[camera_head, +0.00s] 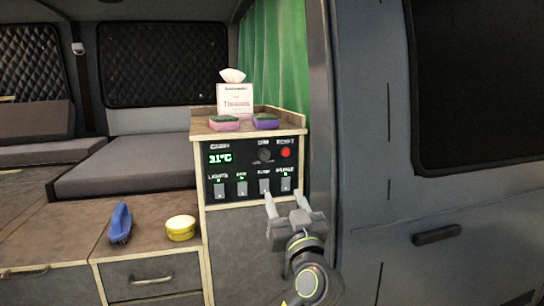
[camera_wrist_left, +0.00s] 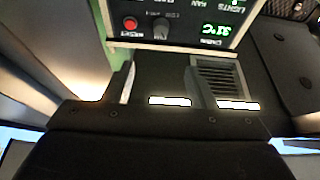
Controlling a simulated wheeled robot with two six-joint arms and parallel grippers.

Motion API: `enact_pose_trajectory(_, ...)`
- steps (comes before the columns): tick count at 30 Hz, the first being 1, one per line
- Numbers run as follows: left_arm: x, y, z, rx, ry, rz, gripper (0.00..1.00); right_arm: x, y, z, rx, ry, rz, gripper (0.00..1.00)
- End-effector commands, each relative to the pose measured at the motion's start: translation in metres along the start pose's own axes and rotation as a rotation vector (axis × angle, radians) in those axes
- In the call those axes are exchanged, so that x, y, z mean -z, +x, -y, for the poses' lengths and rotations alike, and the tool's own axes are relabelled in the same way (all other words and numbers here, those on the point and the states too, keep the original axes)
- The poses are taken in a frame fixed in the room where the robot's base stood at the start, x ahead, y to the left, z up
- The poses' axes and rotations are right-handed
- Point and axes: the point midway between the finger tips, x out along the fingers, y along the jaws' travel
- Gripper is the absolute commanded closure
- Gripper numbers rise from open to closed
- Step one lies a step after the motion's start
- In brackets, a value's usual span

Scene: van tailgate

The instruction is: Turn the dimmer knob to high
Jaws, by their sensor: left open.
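The dimmer knob (camera_head: 264,155) is a small dark round knob on the upper right of the black control panel (camera_head: 231,176), between the green 31°C display (camera_head: 220,158) and a red button (camera_head: 285,152). The knob also shows near the top of the left wrist view (camera_wrist_left: 161,28), where the panel appears upside down. Its exact setting is too small to read. My left gripper (camera_head: 286,197) is open and empty, below and in front of the panel's right part, apart from the knob. Its two fingers show in the wrist view (camera_wrist_left: 160,78). My right gripper is not in view.
Several rocker switches (camera_head: 241,188) line the panel's lower row. A tissue box (camera_head: 235,99), a pink sponge (camera_head: 224,124) and a purple sponge (camera_head: 265,122) stand on top of the cabinet. A blue brush (camera_head: 120,222) and yellow tub (camera_head: 181,228) sit left. The van door (camera_head: 440,215) bounds the right.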

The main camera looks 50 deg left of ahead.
Motion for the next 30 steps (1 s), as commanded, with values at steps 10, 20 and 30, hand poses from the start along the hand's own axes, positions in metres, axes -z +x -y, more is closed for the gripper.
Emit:
enact_pose_trajectory(10, 0.003, 0.052, 0.0, 0.001, 0.008, -0.001, 0.49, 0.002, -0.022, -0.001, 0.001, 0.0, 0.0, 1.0)
enact_pose_trajectory(20, 0.003, 0.113, 0.0, 0.0, 0.008, -0.001, 0.49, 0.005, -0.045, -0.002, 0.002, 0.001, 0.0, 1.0)
enact_pose_trajectory(30, 0.0, 0.152, -0.001, -0.003, 0.004, 0.002, 0.49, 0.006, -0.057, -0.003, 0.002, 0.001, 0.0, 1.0)
